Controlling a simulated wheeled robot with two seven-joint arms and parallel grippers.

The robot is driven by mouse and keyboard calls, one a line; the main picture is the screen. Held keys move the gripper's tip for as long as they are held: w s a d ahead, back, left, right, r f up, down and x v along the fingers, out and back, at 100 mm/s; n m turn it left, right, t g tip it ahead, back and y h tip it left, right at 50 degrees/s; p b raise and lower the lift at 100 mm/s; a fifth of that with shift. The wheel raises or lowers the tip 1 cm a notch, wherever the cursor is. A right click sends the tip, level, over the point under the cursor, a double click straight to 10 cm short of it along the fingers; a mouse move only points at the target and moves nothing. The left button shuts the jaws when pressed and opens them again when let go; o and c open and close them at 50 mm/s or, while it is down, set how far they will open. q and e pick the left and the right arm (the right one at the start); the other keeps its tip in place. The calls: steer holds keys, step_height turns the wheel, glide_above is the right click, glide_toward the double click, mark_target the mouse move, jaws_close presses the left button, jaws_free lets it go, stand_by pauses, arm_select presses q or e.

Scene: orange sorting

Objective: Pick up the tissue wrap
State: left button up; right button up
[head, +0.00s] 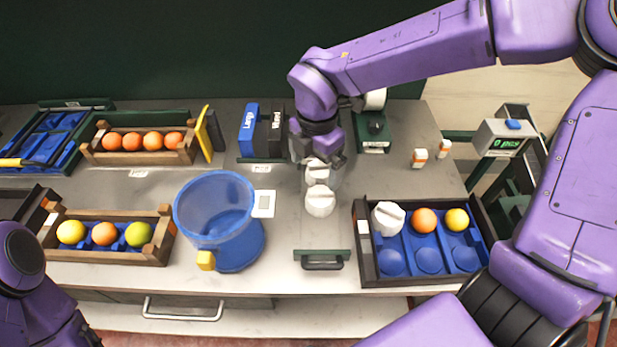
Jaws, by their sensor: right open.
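Two white faceted pieces that look like tissue wraps stand on the table in the middle: the rear tissue wrap (318,174) and the front tissue wrap (320,202). My right gripper (323,160) points down at the rear wrap and is open. The gripper partly hides the rear wrap, and I cannot tell whether they touch. Another white wrapped piece (388,217) sits in the back left cell of the blue-lined tray (362,262). Only part of my left arm shows at the lower left; its gripper is out of view.
The tray also holds an orange (424,220) and a yellow fruit (456,219). A blue bin (238,255) stands left of the wraps. Wooden crates of fruit (150,255) (88,155) are at left. A green-edged drawer-like holder (322,260) is in front.

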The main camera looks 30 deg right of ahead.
mark_target(321, 191)
steer(key=f, duration=0.1)
steer(key=s+f, duration=0.2)
steer(key=shift+d+f+p, duration=0.1)
steer(key=shift+f+p, duration=0.25)
steer(key=shift+f, duration=0.4)
steer(key=f, duration=0.1)
steer(key=f+p, duration=0.1)
steer(key=f, duration=0.1)
steer(key=f+p, duration=0.1)
steer(key=shift+w+d+f, duration=0.3)
steer(key=shift+w+f, duration=0.05)
steer(key=shift+f, duration=0.3)
arm_select(q)
steer(key=r, duration=0.1)
steer(key=s+r, duration=0.1)
steer(key=r, duration=0.1)
arm_select(e)
steer(key=shift+s, duration=0.25)
steer(key=shift+w, duration=0.1)
steer(key=c, duration=0.9)
